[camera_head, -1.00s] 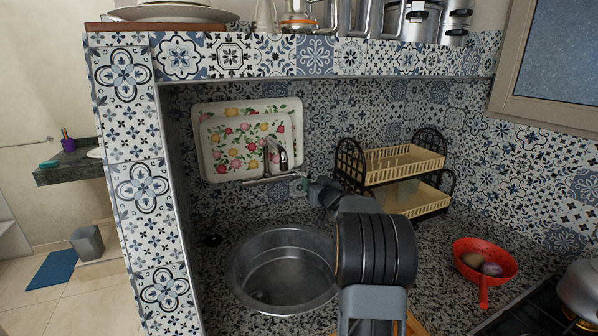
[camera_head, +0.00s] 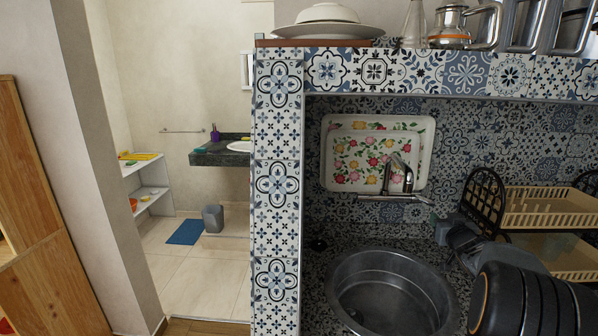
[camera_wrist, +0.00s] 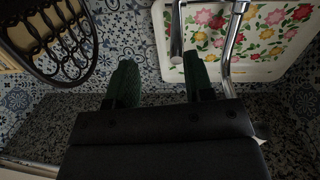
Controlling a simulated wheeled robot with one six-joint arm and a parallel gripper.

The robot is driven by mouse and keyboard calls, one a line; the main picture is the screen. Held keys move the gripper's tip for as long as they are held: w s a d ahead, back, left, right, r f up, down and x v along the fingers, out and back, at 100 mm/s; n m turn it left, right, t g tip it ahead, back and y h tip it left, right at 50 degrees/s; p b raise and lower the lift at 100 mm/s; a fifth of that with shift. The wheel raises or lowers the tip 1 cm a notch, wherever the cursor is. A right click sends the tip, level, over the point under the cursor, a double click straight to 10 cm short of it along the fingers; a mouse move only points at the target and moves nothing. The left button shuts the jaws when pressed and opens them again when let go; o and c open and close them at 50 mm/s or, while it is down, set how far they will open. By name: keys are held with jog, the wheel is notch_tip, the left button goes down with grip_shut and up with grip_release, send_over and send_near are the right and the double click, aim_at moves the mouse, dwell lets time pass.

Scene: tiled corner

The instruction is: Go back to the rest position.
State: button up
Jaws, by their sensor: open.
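My gripper (camera_wrist: 158,88) shows in the wrist view with two dark green fingers spread apart and nothing between them. It points toward the tiled back wall, near the faucet (camera_wrist: 178,35) and the floral tray (camera_wrist: 262,35). In the head view my arm comes in at the lower right, and the gripper end lies beside the dish rack, right of the faucet (camera_head: 397,178). The fingertips are too small to make out clearly there. The floral trays (camera_head: 376,152) lean upright against the wall behind the faucet.
The round metal sink (camera_head: 390,290) is below and left of my arm. A two-level dish rack (camera_head: 545,205) stands close on the right. A tiled pillar (camera_head: 277,190) bounds the nook on the left, and a shelf (camera_head: 440,70) runs overhead. Open floor (camera_head: 200,275) lies beyond the pillar.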

jog(key=s+d+f+m+g+h, duration=0.2)
jog(key=s+f+g, duration=0.3)
jog(key=f, duration=0.2)
jog(key=s+a+f+g, duration=0.3)
jog(key=s+a+g, duration=0.2)
jog(key=s+a, duration=0.2)
jog(key=s+a+n+g+y, duration=0.1)
jog(key=s+a+y, duration=0.1)
jog(key=s+a, duration=0.3)
jog(key=s+a+r+n+y, duration=0.1)
jog(key=s+a, duration=0.5)
jog(key=a, duration=0.6)
jog(key=s+a+n+g+y, duration=0.1)
jog(key=s+a+y, duration=0.1)
jog(key=s+a, duration=0.3)
jog(key=a, duration=0.3)
jog(key=shift+s+a+r+n+g+y, duration=0.15)
jog(key=shift+r+n+g+y, duration=0.15)
jog(key=shift+n+y, duration=0.1)
